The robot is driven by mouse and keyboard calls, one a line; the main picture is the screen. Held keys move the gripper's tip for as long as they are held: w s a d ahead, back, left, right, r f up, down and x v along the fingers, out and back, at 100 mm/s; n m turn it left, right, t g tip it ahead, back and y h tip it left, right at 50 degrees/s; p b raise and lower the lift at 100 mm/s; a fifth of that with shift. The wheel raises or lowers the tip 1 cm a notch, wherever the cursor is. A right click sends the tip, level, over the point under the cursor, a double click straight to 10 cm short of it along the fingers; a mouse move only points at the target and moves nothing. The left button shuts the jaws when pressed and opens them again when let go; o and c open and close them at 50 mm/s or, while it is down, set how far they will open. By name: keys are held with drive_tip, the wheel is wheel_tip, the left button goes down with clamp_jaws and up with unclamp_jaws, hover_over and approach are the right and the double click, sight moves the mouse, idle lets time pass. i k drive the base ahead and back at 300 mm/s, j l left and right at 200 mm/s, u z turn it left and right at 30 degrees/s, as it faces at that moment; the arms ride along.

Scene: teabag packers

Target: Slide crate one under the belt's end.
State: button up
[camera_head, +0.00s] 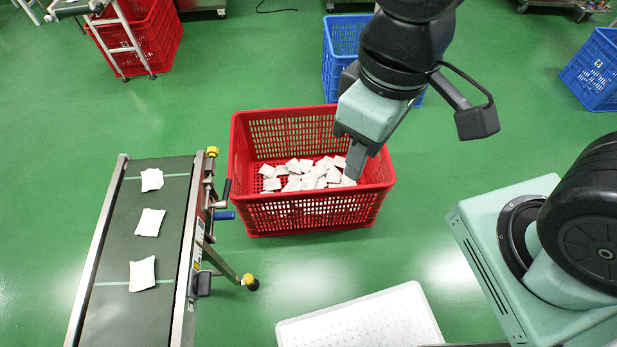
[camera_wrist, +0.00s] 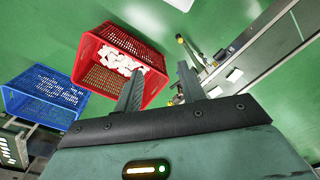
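A red mesh crate (camera_head: 310,213) stands on the green floor, holding a heap of white teabags (camera_head: 303,175). I take it for crate one; no label is readable. It stands right of the belt (camera_head: 140,240), beside the belt's far end and not under it. Three white packets lie on the belt. My gripper (camera_head: 357,165) is over the crate's right part in the head view, hiding some of its rim. In the wrist view the fingers (camera_wrist: 160,88) are spread apart near one crate wall (camera_wrist: 153,86). Whether they touch or straddle the wall I cannot tell.
A blue crate (camera_head: 341,40) stands close behind the red one, partly hidden by my arm. A white tray (camera_head: 362,325) lies in front. Yellow-tipped feet and a crank (camera_head: 222,197) stick out at the belt's side. Another red crate (camera_head: 155,35) and blue crate (camera_head: 595,70) stand farther off.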

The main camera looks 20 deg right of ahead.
sight(280, 195)
drive_tip(key=i+l, duration=0.15)
drive_tip(key=l, duration=0.4)
drive_tip(key=i+l+u, duration=0.1)
drive_tip(key=l, duration=0.5)
drive_tip(key=i+l+u, duration=0.1)
drive_tip(key=l, duration=0.45)
drive_tip(key=i+l, duration=0.2)
drive_tip(key=l, duration=0.4)
drive_tip(key=i+l+u, duration=0.1)
drive_tip(key=l, duration=0.5)
